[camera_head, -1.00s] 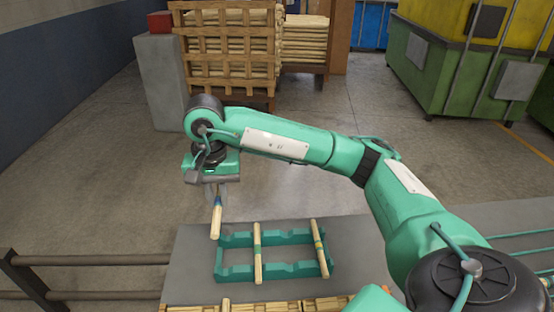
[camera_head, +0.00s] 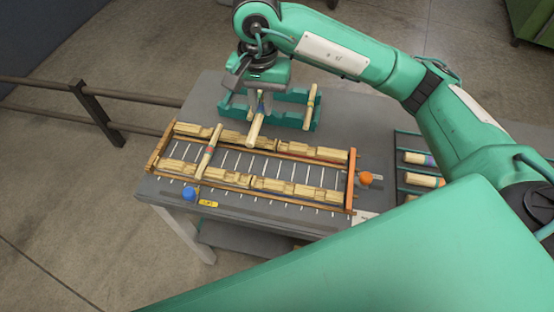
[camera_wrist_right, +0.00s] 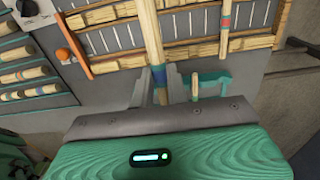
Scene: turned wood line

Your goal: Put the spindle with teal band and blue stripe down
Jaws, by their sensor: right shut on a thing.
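My right gripper (camera_head: 261,98) is shut on a pale wooden spindle (camera_head: 256,130). The gripper is in front of a teal cradle (camera_head: 299,124), also in the right wrist view (camera_wrist_right: 214,77). A banded spindle (camera_head: 310,104) lies on the cradle's right end. My left gripper is not in view.
A wood-railed rack (camera_head: 258,166) with rows of wooden blocks fills the table front. A spindle with a red band (camera_head: 208,152) lies across it. A side rack with several spindles (camera_head: 420,180) stands at right. An orange knob (camera_head: 366,178) and blue knob (camera_head: 189,194) stick out.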

